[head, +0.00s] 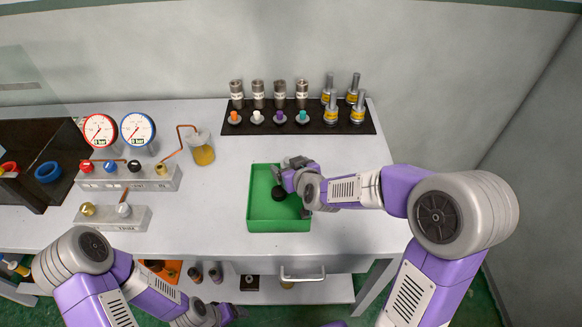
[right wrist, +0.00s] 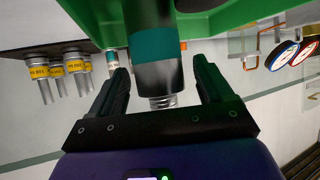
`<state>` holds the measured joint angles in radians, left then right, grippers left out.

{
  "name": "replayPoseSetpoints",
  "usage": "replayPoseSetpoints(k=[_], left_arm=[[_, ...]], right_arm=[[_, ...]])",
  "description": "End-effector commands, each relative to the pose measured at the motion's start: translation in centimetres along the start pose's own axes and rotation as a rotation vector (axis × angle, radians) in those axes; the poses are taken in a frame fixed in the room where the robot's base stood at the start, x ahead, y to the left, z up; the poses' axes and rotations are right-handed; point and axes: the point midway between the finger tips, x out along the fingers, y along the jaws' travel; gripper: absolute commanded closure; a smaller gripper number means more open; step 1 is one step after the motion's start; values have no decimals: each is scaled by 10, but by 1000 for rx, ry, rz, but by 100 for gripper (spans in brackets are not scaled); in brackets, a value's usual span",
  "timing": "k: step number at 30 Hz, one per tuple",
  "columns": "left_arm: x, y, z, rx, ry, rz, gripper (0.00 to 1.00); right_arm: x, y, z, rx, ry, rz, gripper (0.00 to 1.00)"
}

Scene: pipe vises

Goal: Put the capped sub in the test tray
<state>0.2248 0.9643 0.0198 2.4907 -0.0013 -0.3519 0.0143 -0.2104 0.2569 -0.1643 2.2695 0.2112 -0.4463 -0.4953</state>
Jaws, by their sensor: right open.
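The green test tray (head: 251,205) sits at the front middle of the bench. My right gripper (head: 287,178) is over its right part. In the right wrist view the gripper (right wrist: 160,95) is open, with a finger on each side of the capped sub (right wrist: 158,75), a dark cylinder with a teal band and a bare threaded metal end. Gaps show between sub and fingers. In the head view a dark round piece (head: 279,193) shows inside the tray; the rest is hidden by my gripper. My left gripper (head: 225,313) is low at the bottom edge, its jaws unclear.
A black rack (head: 300,118) at the back holds metal cylinders, coloured caps and yellow-banded parts. Two gauges (head: 119,129), a valve block (head: 128,178), a small block (head: 112,218) and a yellow-filled jar (head: 203,153) stand left. Bench space between jar and tray is clear.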

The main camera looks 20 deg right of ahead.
Motion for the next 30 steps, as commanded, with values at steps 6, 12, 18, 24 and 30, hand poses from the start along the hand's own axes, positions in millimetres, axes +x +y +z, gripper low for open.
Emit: replayPoseSetpoints(k=[6,12,18,24,30], left_arm=[[-8,3,0,0,0,0,20],[-21,8,1,0,0,0,20],[-26,10,1,0,1,0,20],[-18,6,1,0,0,0,20],[-16,6,1,0,0,0,20]], right_arm=[[-18,0,-5,0,2,0,20],[-64,0,-6,1,3,-1,20],[-99,1,-4,2,6,3,20],[-115,1,-2,1,2,3,20],[-121,0,-2,-1,1,0,20]])
